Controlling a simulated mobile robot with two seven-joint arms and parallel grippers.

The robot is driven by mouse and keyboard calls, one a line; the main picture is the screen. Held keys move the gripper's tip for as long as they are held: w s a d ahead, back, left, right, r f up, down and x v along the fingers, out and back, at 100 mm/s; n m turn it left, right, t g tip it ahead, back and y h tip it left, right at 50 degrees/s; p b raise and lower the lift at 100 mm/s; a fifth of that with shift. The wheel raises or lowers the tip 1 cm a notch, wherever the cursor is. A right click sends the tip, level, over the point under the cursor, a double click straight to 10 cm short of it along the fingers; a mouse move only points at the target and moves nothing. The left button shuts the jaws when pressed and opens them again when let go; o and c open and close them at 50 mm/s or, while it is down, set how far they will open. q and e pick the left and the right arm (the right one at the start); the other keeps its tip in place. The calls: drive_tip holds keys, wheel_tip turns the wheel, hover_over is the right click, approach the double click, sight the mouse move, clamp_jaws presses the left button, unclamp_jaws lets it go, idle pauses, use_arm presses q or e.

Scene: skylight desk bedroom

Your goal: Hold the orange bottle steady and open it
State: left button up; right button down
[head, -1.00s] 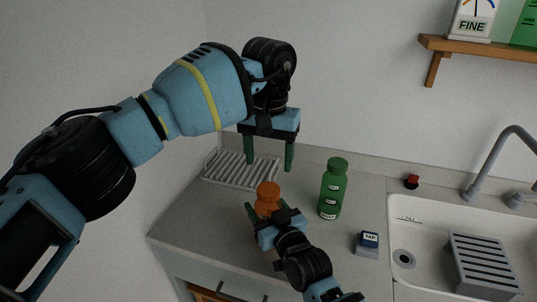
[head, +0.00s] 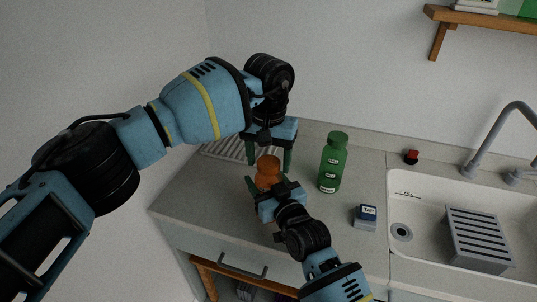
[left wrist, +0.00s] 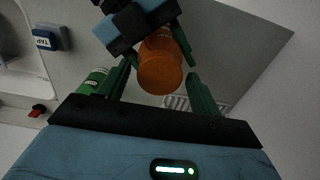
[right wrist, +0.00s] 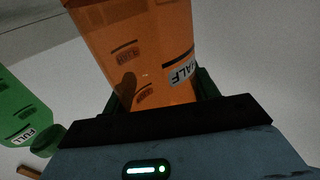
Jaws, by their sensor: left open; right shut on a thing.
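The orange bottle (head: 268,172) stands upright on the counter near its left part. My right gripper (head: 268,190) is shut around the bottle's body from the front; the right wrist view shows the orange body (right wrist: 140,50) with a HALF label between the fingers. My left gripper (head: 268,150) is open above and just behind the bottle, fingers pointing down. In the left wrist view the bottle's orange cap (left wrist: 160,72) lies between the open left fingers (left wrist: 160,85), with gaps on both sides. Its lower body is hidden by my right gripper.
A green bottle (head: 332,165) stands close to the right on the counter (head: 365,185). A small blue-topped TAP block (head: 365,216) lies nearer the sink (head: 425,215). A white ribbed rack (head: 225,148) is behind, partly hidden by my left arm. The wall is close behind.

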use_arm(q)
drive_tip(key=c, duration=1)
drive_tip(key=n, duration=1.8)
drive_tip(key=shift+n, duration=0.4)
drive_tip(key=n, duration=0.7)
drive_tip(key=shift+n, duration=0.3)
drive_tip(key=n, duration=0.4)
drive_tip(key=shift+r+n, duration=0.1)
drive_tip(key=shift+n, duration=0.2)
drive_tip(key=n, duration=1.3)
drive_tip(key=shift+n, duration=0.4)
drive_tip(key=n, duration=0.9)
